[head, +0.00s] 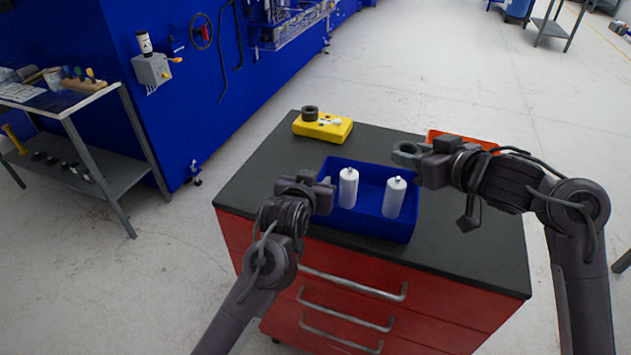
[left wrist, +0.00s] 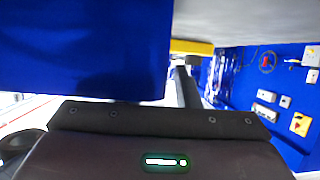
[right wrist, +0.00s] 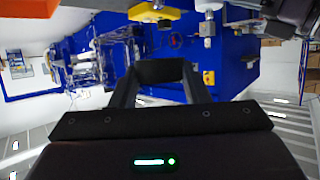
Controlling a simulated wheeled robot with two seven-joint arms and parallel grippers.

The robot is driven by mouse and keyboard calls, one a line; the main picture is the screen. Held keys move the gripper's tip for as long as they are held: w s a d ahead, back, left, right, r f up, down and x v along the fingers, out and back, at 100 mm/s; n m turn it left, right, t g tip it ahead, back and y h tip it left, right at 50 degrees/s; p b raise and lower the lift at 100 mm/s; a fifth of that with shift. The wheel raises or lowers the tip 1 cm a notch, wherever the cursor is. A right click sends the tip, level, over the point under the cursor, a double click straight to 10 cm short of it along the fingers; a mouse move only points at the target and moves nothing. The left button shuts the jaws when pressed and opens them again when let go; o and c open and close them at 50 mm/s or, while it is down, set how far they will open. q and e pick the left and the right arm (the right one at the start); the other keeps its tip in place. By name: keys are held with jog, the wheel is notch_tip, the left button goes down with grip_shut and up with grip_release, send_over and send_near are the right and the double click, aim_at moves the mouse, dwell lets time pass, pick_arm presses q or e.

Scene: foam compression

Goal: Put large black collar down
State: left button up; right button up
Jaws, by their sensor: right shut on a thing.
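My right gripper (head: 418,152) is shut on a large black collar (head: 404,149), held in the air above the right back side of the blue bin. In the right wrist view the collar (right wrist: 160,72) sits between the two fingertips. A second, smaller-looking black collar (head: 310,113) rests on the left end of the yellow block (head: 330,127) on the cabinet top. My left gripper (head: 325,190) is at the left wall of the blue bin. Its jaws are not clear; the left wrist view shows one finger beside a large blue surface (left wrist: 80,50).
The blue bin (head: 370,222) holds two white bottles (head: 348,188) (head: 394,197). A red-orange tray (head: 450,137) lies behind my right gripper. The dark cabinet top (head: 262,165) is free left of the bin and around the yellow block.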

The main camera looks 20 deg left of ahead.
aim_at(415, 154)
pick_arm(q)
grip_shut()
pick_arm(e)
notch_tip(415, 154, up, 5)
jog(key=shift+w, duration=0.1)
notch_tip(415, 154, down, 9)
dwell(0.6)
jog(key=shift+f, duration=0.15)
jog(key=shift+f, duration=0.5)
jog(key=o, duration=1)
